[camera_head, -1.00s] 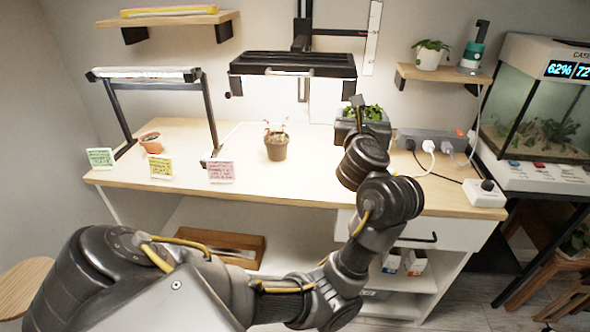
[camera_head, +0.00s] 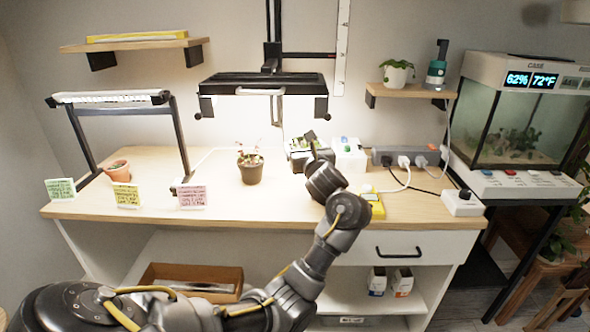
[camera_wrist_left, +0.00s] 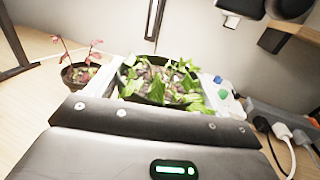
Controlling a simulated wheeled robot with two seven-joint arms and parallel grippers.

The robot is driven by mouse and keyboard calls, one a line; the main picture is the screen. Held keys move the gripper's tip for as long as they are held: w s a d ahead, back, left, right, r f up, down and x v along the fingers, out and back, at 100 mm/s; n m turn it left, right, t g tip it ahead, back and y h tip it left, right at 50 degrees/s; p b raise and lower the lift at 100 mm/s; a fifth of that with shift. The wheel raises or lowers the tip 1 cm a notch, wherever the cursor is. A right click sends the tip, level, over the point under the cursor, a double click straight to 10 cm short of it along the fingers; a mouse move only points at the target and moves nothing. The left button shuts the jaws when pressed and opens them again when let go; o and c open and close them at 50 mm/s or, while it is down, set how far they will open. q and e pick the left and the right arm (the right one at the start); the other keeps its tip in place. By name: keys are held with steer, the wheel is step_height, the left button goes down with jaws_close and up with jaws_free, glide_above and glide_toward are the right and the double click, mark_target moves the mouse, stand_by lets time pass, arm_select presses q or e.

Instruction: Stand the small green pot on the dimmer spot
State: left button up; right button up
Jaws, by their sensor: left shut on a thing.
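My left gripper (camera_head: 303,158) is shut on a leafy green plant's pot (camera_head: 299,146) over the right half of the table. In the left wrist view its leaves and dark soil (camera_wrist_left: 160,82) fill the space just beyond the gripper; most of the pot wall is hidden, so its colour is hard to tell. I cannot tell whether its base touches the table. A lit lamp on a black stand (camera_head: 110,100) spans the table's left end. A black hanging lamp (camera_head: 264,86) is over the middle. Which spot is dimmer is unclear. My right gripper is not in view.
A brown pot with a reddish plant (camera_head: 250,171) stands left of my gripper. A terracotta pot (camera_head: 118,171) stands under the left lamp. Green (camera_head: 60,189), yellow (camera_head: 126,195) and pink (camera_head: 191,197) cards line the front edge. A power strip (camera_head: 408,156) and cables lie right.

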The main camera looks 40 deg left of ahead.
arm_select(q)
steer(key=shift+w+a+f, duration=0.45)
steer(key=shift+a+f, duration=0.35)
steer(key=shift+f, duration=0.65)
steer(key=shift+w+a+f, duration=0.45)
steer(key=shift+a+f, duration=0.35)
steer(key=shift+f, duration=0.6)
steer(key=shift+w+a+f, duration=0.45)
steer(key=shift+a+f, duration=0.35)
steer(key=shift+f, duration=0.95)
steer(key=shift+d, duration=0.1)
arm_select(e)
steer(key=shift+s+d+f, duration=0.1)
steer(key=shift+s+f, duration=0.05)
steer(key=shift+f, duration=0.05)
arm_select(q)
steer(key=shift+f+b, duration=0.15)
steer(key=shift+b, duration=0.15)
steer(key=o, duration=0.9)
steer(key=shift+c, duration=0.2)
steer(key=shift+o, duration=0.9)
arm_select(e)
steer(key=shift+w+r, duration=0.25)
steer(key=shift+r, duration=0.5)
